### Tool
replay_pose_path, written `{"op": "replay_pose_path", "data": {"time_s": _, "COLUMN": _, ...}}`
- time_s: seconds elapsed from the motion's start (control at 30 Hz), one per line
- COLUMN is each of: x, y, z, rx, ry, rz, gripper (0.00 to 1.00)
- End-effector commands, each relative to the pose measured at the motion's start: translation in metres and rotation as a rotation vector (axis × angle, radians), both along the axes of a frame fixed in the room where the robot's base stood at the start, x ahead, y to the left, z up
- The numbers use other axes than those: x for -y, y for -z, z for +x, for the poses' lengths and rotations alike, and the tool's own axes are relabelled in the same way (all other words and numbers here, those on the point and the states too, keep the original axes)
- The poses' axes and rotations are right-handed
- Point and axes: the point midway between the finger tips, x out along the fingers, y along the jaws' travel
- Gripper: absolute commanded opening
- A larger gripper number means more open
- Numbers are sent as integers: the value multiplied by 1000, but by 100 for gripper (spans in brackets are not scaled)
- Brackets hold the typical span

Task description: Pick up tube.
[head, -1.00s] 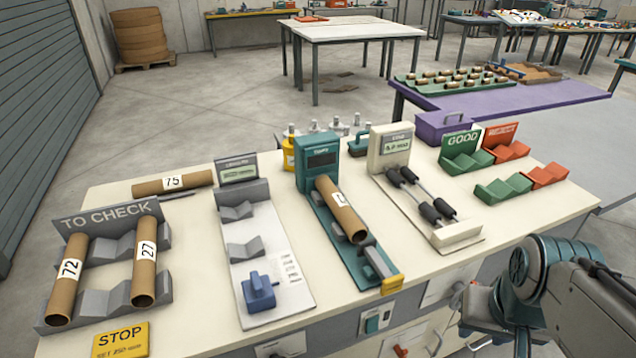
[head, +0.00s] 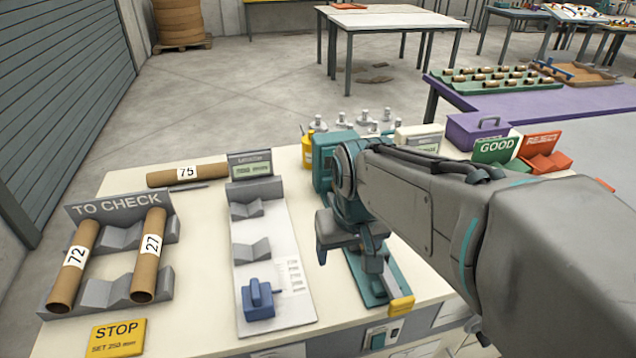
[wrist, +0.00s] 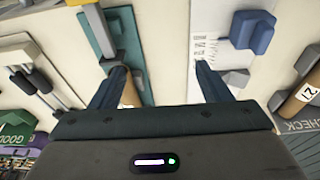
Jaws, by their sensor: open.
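A brown cardboard tube marked 72 (head: 74,264) and one marked 27 (head: 149,256) lie side by side in the grey TO CHECK rack (head: 124,211). A third tube, marked 75 (head: 187,175), lies on the bench behind. My gripper (head: 347,256) is open above the teal gauge (head: 366,285). In the wrist view the open fingers (wrist: 157,82) have nothing between them that I can see held. The tube on the teal gauge is hidden by my arm in the head view; part of a brown tube (wrist: 130,93) shows beside the left finger in the wrist view.
The white length gauge (head: 268,265) with a blue block (head: 257,299) stands left of my gripper. A yellow STOP sign (head: 117,338) is at the front left. The GOOD rack (head: 495,150) and an orange rack (head: 545,160) stand at the right. Bare bench lies beside the TO CHECK rack.

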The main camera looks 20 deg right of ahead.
Motion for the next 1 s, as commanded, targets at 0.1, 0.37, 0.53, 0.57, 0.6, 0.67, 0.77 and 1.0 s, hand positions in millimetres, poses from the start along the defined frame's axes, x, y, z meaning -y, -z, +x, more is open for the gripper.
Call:
{"op": "replay_pose_path", "data": {"time_s": 0.1, "x": 12, "y": -16, "z": 45, "rx": -42, "ry": -3, "rz": -10, "gripper": 71}}
{"op": "replay_pose_path", "data": {"time_s": 0.37, "x": 48, "y": -26, "z": 140, "rx": -134, "ry": -17, "rz": -18, "gripper": 71}}
{"op": "replay_pose_path", "data": {"time_s": 0.53, "x": 77, "y": -19, "z": 188, "rx": -181, "ry": -17, "rz": -14, "gripper": 71}}
{"op": "replay_pose_path", "data": {"time_s": 0.57, "x": 81, "y": -17, "z": 194, "rx": -187, "ry": -19, "rz": -13, "gripper": 71}}
{"op": "replay_pose_path", "data": {"time_s": 0.6, "x": 86, "y": -15, "z": 201, "rx": -195, "ry": -20, "rz": -12, "gripper": 71}}
{"op": "replay_pose_path", "data": {"time_s": 0.67, "x": 93, "y": -12, "z": 209, "rx": -204, "ry": -19, "rz": -9, "gripper": 71}}
{"op": "replay_pose_path", "data": {"time_s": 0.77, "x": 99, "y": -9, "z": 218, "rx": -212, "ry": -20, "rz": -7, "gripper": 71}}
{"op": "replay_pose_path", "data": {"time_s": 1.0, "x": 103, "y": 23, "z": 220, "rx": -220, "ry": -20, "rz": -5, "gripper": 71}}
